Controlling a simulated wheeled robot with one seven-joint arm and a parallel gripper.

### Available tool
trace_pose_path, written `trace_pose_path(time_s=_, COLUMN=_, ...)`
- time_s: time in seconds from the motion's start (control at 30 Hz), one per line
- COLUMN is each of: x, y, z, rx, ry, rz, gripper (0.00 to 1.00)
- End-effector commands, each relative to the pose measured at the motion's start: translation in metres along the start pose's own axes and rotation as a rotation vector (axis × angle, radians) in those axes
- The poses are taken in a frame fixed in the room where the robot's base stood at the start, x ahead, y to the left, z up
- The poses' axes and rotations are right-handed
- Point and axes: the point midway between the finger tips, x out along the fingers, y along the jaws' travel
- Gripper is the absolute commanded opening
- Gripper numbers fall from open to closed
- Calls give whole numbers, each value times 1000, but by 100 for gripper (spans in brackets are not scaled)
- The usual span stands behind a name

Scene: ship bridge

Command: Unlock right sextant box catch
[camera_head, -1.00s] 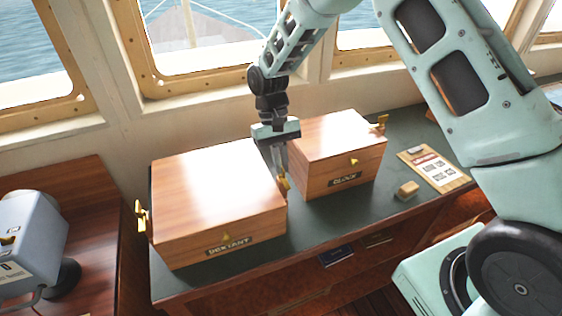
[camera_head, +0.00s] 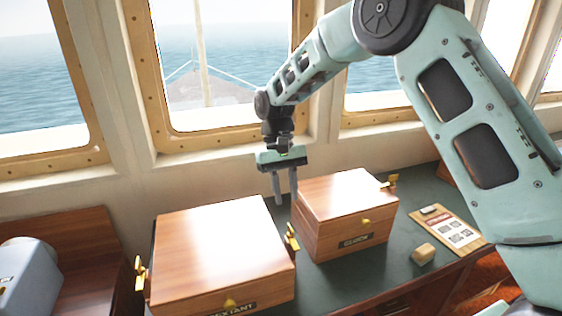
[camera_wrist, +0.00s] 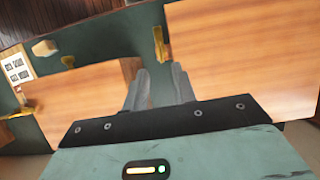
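The sextant box (camera_head: 215,255) is a closed reddish wooden box on the green desk top, its label partly cut off by the lower edge. Its brass right catch (camera_head: 292,237) is on the right side wall; in the wrist view the catch (camera_wrist: 160,45) shows ahead of the fingers at the box's edge. I cannot tell whether it is locked. Its left catch (camera_head: 140,272) is on the opposite side. My gripper (camera_head: 286,201) is open and empty, above the right catch and apart from it. Its fingers (camera_wrist: 158,88) are separated in the wrist view.
The smaller clock box (camera_head: 347,215) stands close to the right, leaving a narrow gap beside the right catch. It has a brass side catch (camera_head: 390,182). A small wooden block (camera_head: 423,254) and a clipboard (camera_head: 450,227) lie farther right. Windows are behind.

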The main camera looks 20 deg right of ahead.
Motion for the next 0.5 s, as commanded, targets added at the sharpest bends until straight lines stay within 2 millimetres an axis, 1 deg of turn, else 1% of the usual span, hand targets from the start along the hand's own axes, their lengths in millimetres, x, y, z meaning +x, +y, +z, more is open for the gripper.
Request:
trace_pose_path(time_s=0.1, x=-27, y=0, z=-2, rx=0, ry=6, rz=-1, gripper=27)
trace_pose_path(time_s=0.3, x=-68, y=0, z=-1, rx=-1, ry=3, rz=-1, gripper=27)
trace_pose_path(time_s=0.4, x=-83, y=0, z=-1, rx=-1, ry=2, rz=-1, gripper=27)
trace_pose_path(time_s=0.5, x=-92, y=0, z=0, rx=-1, ry=0, rz=-1, gripper=27)
